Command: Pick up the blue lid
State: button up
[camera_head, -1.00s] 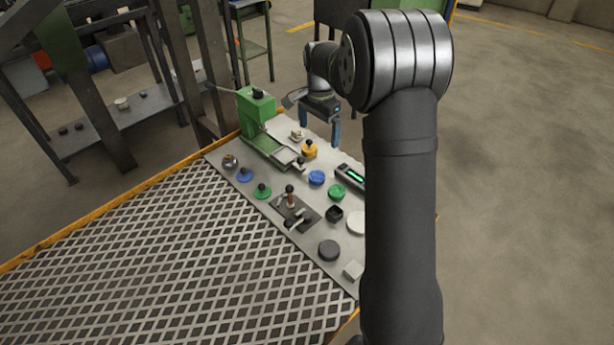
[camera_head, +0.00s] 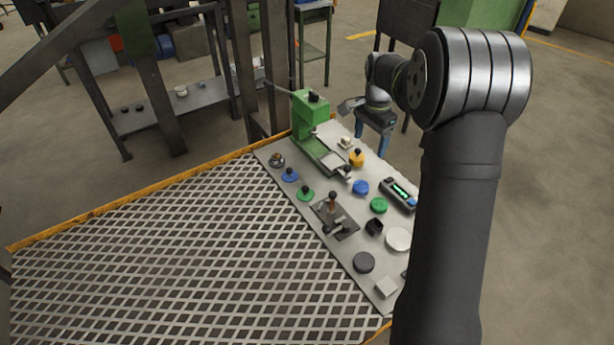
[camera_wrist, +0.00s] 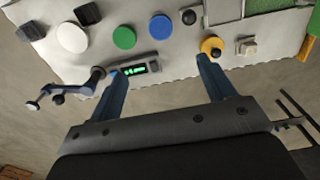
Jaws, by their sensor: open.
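A blue lid with a dark knob (camera_head: 290,175) lies at the left edge of the grey tabletop, in front of the green press. I do not make it out in the wrist view. A separate round blue piece (camera_head: 361,187) sits near the table's middle; it appears as a plain blue disc in the wrist view (camera_wrist: 161,28). My gripper (camera_head: 371,147) is open and empty beyond the far right side of the table, away from the blue lid.
The green press (camera_head: 311,115) stands at the back left. A yellow knobbed piece (camera_head: 357,158) and a display device (camera_head: 399,194) are near my gripper. A green knobbed lid (camera_head: 306,194) and a black fixture plate (camera_head: 348,225) are close to the blue lid. Mesh grating (camera_head: 180,265) lies left.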

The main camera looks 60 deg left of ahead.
jog(key=s+a+n, duration=0.8)
jog(key=a+n, duration=0.2)
jog(key=n, duration=1)
send_over(289, 169)
jog(key=f, duration=1.1)
jog(key=shift+w+d+f, duration=0.1)
jog(key=shift+w+f, duration=0.1)
jog(key=shift+f, duration=0.05)
jog(key=shift+s+a+f, duration=0.1)
jog(key=shift+a+f, duration=0.05)
jog(key=shift+f, duration=1.45)
jog(key=shift+a+f, duration=0.1)
jog(key=shift+f, duration=1.5)
jog(key=c, duration=1)
jog(key=shift+c, duration=0.2)
jog(key=shift+r, duration=0.1)
